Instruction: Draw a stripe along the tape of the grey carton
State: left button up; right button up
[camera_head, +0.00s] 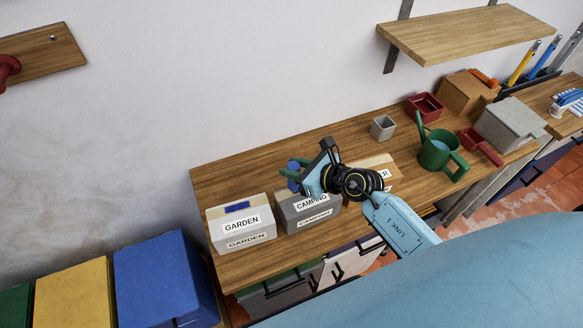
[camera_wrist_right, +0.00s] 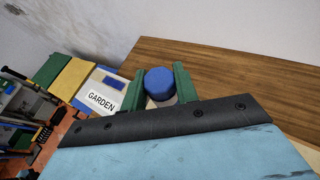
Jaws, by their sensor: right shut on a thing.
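The grey carton (camera_head: 291,223) labelled CAMPING stands on the wooden bench, between a pale GARDEN carton and a tan carton. My right gripper (camera_head: 296,176) is over its top, shut on a blue marker (camera_head: 293,184). The marker's round blue end shows between the green fingers in the right wrist view (camera_wrist_right: 160,82). The arm and gripper hide much of the carton's top and its tape, so I cannot tell whether the marker touches it. My left gripper is in neither view.
The GARDEN carton (camera_head: 240,222) has a blue stripe on top. The tan carton (camera_head: 372,163) is close on the right, partly behind my arm. A grey cup (camera_head: 383,128) and a green watering can (camera_head: 437,153) stand farther right. The bench behind the cartons is clear.

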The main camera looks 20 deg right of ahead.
jog(key=shift+s+d+f, duration=0.1)
jog(key=shift+d+f, duration=0.05)
jog(key=shift+d, duration=0.55)
jog(key=shift+d, duration=0.1)
jog(key=shift+d+b, duration=0.35)
jog(key=shift+d, duration=0.55)
jog(key=shift+d, duration=0.1)
jog(key=shift+d+b, duration=0.4)
jog(key=shift+d, duration=0.5)
jog(key=shift+d, duration=0.2)
jog(key=shift+d+b, duration=0.4)
jog(key=shift+d, duration=0.4)
jog(key=shift+r, duration=0.2)
